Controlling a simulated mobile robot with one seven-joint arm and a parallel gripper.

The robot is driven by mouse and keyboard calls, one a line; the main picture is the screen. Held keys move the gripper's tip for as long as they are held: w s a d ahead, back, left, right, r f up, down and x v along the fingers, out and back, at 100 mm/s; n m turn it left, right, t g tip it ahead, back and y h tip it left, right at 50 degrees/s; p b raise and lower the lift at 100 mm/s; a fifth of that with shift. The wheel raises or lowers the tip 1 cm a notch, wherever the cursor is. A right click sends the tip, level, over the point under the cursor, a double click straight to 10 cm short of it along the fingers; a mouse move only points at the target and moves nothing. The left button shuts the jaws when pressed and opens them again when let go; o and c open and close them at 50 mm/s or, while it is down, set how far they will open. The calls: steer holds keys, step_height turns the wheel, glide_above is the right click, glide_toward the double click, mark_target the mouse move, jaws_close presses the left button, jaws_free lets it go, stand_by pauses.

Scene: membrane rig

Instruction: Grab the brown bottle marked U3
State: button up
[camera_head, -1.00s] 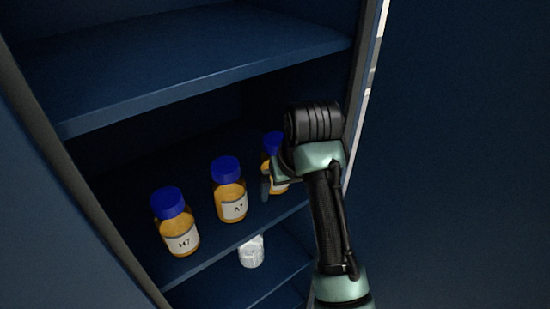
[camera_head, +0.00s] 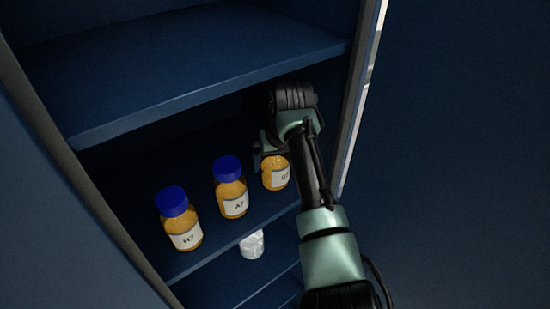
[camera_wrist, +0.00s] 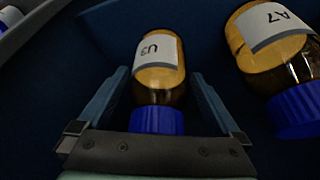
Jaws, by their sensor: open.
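The brown bottle marked U3 (camera_head: 276,174) stands on the middle shelf, the rightmost of three bottles. In the head view its cap is hidden behind my gripper (camera_head: 262,152). In the wrist view the U3 bottle (camera_wrist: 158,66) shows its label upside down and its blue cap nearest me. My gripper (camera_wrist: 160,105) is open, with one finger on each side of the bottle's cap and neck.
Bottle A7 (camera_head: 232,197) stands left of U3 and shows close by in the wrist view (camera_wrist: 275,40). Bottle H7 (camera_head: 182,230) is farther left. The upper shelf (camera_head: 180,70) overhangs. The cabinet's right edge (camera_head: 362,100) is near my arm. A white-capped item (camera_head: 252,244) sits below.

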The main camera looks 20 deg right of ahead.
steer(key=shift+w+f, duration=0.1)
steer(key=shift+f, duration=0.4)
steer(key=c, duration=1.6)
steer(key=shift+r, duration=0.1)
